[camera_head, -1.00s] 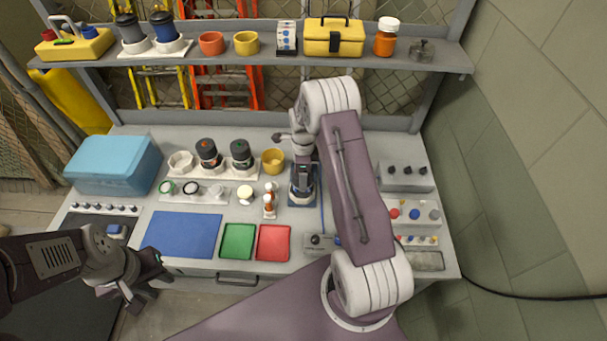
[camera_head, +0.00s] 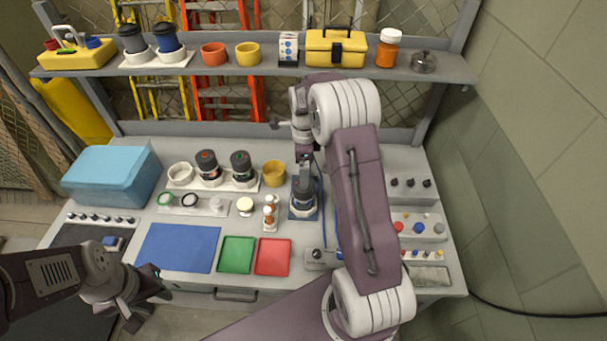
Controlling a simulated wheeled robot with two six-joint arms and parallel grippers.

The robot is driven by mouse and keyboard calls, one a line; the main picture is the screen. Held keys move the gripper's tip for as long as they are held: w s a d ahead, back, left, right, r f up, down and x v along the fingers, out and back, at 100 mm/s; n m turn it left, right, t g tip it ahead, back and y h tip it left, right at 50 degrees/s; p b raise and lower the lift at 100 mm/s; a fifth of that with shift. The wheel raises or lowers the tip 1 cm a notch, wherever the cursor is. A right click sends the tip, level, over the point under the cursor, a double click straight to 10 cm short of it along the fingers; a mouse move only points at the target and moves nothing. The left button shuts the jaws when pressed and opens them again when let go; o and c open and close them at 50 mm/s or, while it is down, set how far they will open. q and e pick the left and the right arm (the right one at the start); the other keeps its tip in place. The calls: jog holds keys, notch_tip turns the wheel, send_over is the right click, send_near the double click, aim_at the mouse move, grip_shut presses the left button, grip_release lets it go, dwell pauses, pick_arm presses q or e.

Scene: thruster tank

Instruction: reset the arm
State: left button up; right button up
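My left gripper (camera_head: 150,310) is at the lower left, just off the bench's front edge. Its fingers look spread, with nothing between them. My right arm, mauve with white joints, rises from the lower right and bends down over the bench. My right gripper (camera_head: 304,160) is small and partly hidden at its end, above a dark canister with a blue band (camera_head: 303,196). Whether the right fingers touch the canister or are open I cannot tell.
The bench holds a light-blue box (camera_head: 110,178), a blue mat (camera_head: 178,247), a green tray (camera_head: 236,255), a red tray (camera_head: 272,257), a yellow cup (camera_head: 274,173) and control panels (camera_head: 418,228). A shelf (camera_head: 270,69) with a yellow toolbox (camera_head: 336,47) spans the back.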

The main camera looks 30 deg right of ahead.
jog(key=shift+w+a+f, duration=0.1)
jog(key=shift+a+f, duration=0.05)
jog(key=shift+n+t, duration=0.4)
jog(key=shift+n, duration=0.1)
jog(key=a+r+b, duration=0.2)
jog(key=a, duration=0.1)
jog(key=shift+w+a+r, duration=0.1)
jog(key=shift+r, duration=0.2)
jog(key=s+a+f+n+b, duration=0.1)
jog(key=s+a+n, duration=0.3)
jog(key=s+n, duration=0.5)
jog(key=s+a+f+n+b, duration=0.1)
jog(key=s+a+f+n, duration=0.2)
jog(key=s+n, duration=0.7)
jog(key=f+n, duration=0.1)
jog(key=n, duration=0.2)
jog(key=shift+a+f+b, duration=0.25)
jog(key=shift+a+b, duration=0.1)
